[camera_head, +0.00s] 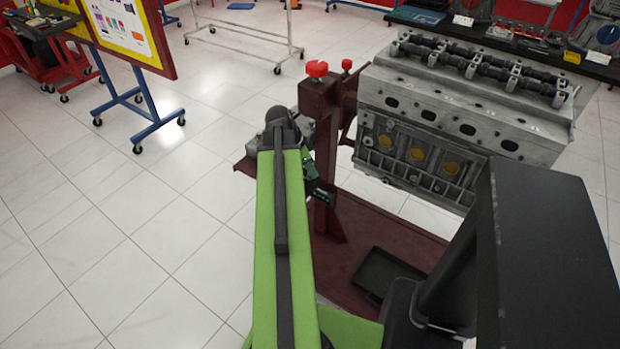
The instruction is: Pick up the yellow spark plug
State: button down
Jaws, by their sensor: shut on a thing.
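I cannot make out the yellow spark plug in the head view. My green and black arm reaches forward from the bottom centre. My gripper (319,189) is partly hidden at its far end, beside the dark red post of the engine stand (330,222). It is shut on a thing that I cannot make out. The grey engine block (465,115) hangs on the stand to the right, apart from my gripper. Its side has several dark round holes and a row of brass-yellow discs.
A black tray (385,275) lies on the stand's red base. Red knobs (317,69) top the post. A dark bench (520,45) with parts stands at the back right. A blue-legged board (125,30) and a white wheeled frame (245,35) stand behind. The left floor is clear.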

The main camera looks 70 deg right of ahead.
jog(key=shift+r, duration=0.1)
notch_tip(320, 180, up, 10)
jog(key=p, duration=1)
notch_tip(320, 180, up, 35)
jog(key=m+p, duration=0.2)
jog(key=p, duration=3.3)
jog(key=shift+m+g+y, duration=0.3)
jog(key=shift+g+y, duration=0.1)
